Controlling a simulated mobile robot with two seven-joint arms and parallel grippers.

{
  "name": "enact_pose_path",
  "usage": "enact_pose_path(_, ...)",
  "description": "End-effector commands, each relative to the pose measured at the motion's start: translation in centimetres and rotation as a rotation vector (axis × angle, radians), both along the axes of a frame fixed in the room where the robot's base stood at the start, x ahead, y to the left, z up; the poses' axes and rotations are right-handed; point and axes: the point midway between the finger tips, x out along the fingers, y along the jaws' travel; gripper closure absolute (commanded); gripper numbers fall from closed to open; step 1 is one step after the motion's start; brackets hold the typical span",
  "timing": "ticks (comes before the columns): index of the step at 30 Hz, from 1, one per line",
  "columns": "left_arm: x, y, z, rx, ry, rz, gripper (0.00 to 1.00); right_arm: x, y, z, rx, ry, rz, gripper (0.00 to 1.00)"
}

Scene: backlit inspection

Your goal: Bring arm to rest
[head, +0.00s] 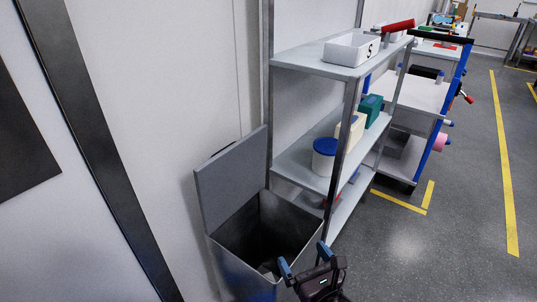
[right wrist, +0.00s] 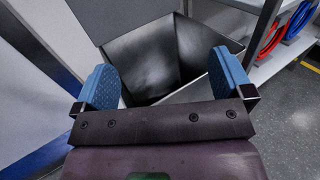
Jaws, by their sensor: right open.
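My right gripper (head: 304,262) is low in the head view, at the front right edge of an open grey bin. It is open, with its two blue fingertips wide apart. In the right wrist view the gripper (right wrist: 165,85) has nothing between its fingers, and the bin's dark inside shows beyond them. The bin (head: 235,262) stands against the wall with its lid (head: 232,178) raised. A small greyish thing lies in the bin, too dark to make out. My left gripper is not in view.
A metal shelf unit (head: 312,172) stands just right of the bin, holding a white box (head: 350,47), a blue-lidded tub (head: 325,160) and other boxes. A blue-framed cart (head: 439,120) stands beyond it. The floor (head: 440,235) to the right is clear, with yellow lines.

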Motion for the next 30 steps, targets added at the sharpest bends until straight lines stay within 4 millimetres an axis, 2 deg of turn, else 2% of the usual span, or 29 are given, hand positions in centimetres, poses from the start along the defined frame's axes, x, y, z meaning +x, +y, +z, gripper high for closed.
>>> enact_pose_path(5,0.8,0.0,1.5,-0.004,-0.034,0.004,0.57,-0.9,-1.2,0.9,0.102,0.054,-0.029,0.02)
enact_pose_path(11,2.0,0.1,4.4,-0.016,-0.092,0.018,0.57,-4.7,-5.2,3.1,0.512,0.254,-0.14,0.02)
enact_pose_path(20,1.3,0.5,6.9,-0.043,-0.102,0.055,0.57,-12.9,-11.6,5.0,1.269,0.548,-0.367,0.02)
enact_pose_path(30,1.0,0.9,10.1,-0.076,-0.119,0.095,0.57,-24.0,-16.9,6.8,2.168,0.723,-0.665,0.02)
